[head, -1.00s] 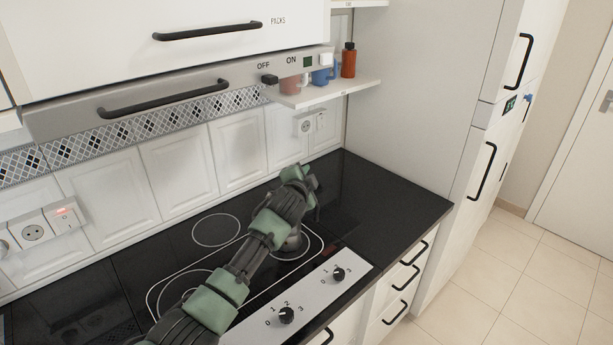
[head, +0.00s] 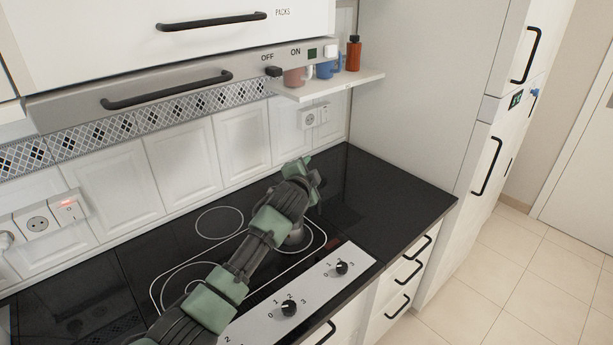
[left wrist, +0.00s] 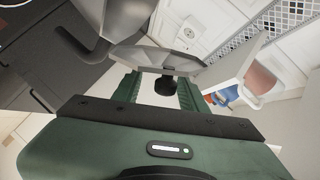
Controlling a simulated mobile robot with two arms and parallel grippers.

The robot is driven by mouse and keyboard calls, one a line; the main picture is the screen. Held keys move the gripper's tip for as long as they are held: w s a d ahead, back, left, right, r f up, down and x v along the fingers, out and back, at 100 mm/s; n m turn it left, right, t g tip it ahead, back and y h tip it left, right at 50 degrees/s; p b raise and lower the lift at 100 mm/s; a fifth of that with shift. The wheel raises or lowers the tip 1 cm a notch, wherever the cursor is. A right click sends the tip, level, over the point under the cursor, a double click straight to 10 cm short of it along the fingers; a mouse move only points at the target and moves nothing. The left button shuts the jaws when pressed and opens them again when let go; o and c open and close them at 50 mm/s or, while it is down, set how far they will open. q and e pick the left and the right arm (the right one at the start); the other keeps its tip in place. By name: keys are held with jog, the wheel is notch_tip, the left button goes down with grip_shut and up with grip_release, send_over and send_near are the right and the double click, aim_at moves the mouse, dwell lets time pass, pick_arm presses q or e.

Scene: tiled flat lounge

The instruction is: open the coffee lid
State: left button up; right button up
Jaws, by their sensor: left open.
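The coffee pot (head: 297,238) is a grey metal pot on the black hob, mostly hidden behind my left arm in the head view. In the left wrist view its metal body (left wrist: 98,18) shows at the top, with the flat grey lid (left wrist: 150,56) beside it. The lid's black knob (left wrist: 164,86) lies between the fingers of my left gripper (left wrist: 158,92), which is open. I cannot tell whether the fingers touch the knob or how far the lid is tilted. In the head view my left gripper (head: 312,180) is above the pot. My right gripper is not in view.
The hob's control panel (head: 315,290) with black knobs is in front of the pot. The black counter (head: 385,195) to the right is clear.

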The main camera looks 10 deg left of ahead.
pick_arm(q)
jog(key=b+v, duration=0.1)
jog(key=v, duration=0.5)
jog(key=shift+s, duration=0.1)
jog(key=shift+c, duration=0.3)
